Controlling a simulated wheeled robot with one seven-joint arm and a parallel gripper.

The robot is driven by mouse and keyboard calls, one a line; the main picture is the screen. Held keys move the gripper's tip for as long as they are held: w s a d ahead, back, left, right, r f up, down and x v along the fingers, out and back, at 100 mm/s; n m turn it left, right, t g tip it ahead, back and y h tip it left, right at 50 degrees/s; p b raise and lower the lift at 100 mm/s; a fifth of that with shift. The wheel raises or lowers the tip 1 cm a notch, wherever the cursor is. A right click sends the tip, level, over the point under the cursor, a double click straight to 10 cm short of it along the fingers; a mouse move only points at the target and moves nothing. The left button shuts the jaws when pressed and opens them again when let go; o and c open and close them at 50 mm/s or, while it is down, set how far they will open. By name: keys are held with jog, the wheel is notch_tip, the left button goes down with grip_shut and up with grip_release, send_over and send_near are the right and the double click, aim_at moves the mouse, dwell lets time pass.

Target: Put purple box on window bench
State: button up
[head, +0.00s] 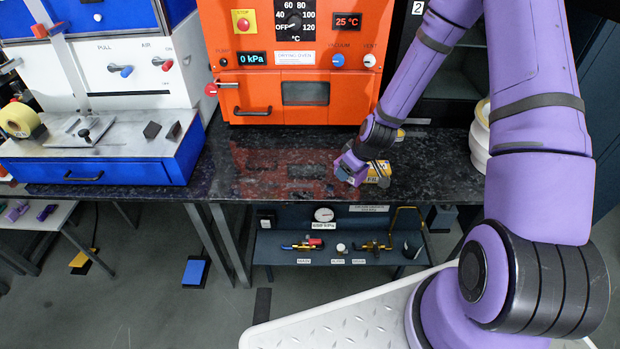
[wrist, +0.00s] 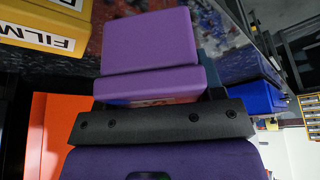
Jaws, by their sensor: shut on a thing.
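My gripper (head: 352,168) is low over the dark speckled countertop in front of the orange oven, right of the middle. In the wrist view, a plain purple block, which looks like the purple box (wrist: 150,40), is at the end of my gripper. The gripper parts are a similar purple, so the border between box and fingers is hard to tell. My gripper is shut on it. Whether the box touches the countertop cannot be told. Which surface is the window bench is not clear.
A yellow FILM box (head: 379,173) stands right beside my gripper. The orange oven (head: 300,60) is behind it, and a white stacked round item (head: 480,140) is to the right. A blue-and-white press (head: 100,150) is at left. Small purple pieces (head: 46,212) lie on a low table at far left.

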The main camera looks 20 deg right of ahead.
aim_at(355, 181)
jog(key=s+n, duration=0.1)
jog(key=n, duration=0.1)
jog(key=s+f+n+g+y, duration=0.1)
jog(key=s+n, duration=0.1)
jog(key=n, duration=0.1)
jog(key=shift+d+f+n+y, duration=0.15)
jog(key=shift+f+n+y, duration=0.15)
jog(key=shift+f+y, duration=0.1)
jog(key=n, duration=0.1)
jog(key=n+g, duration=0.1)
jog(key=shift+s+n, duration=0.3)
jog(key=shift+s, duration=0.1)
jog(key=w+a, duration=0.2)
jog(key=w, duration=0.2)
jog(key=w+a+f, duration=0.1)
jog(key=w+a, duration=0.2)
jog(key=w, duration=0.1)
jog(key=w+a, duration=0.3)
jog(key=w, duration=0.1)
jog(key=shift+w+a+f, duration=0.15)
jog(key=shift+a+f, duration=0.05)
jog(key=shift+f, duration=0.05)
jog(key=shift+d+x, duration=0.2)
jog(key=shift+x, duration=0.7)
jog(key=shift+d+x, duration=0.2)
jog(key=shift+x, duration=0.7)
jog(key=shift+f, duration=0.2)
jog(key=o, duration=1)
jog(key=shift+c, duration=0.2)
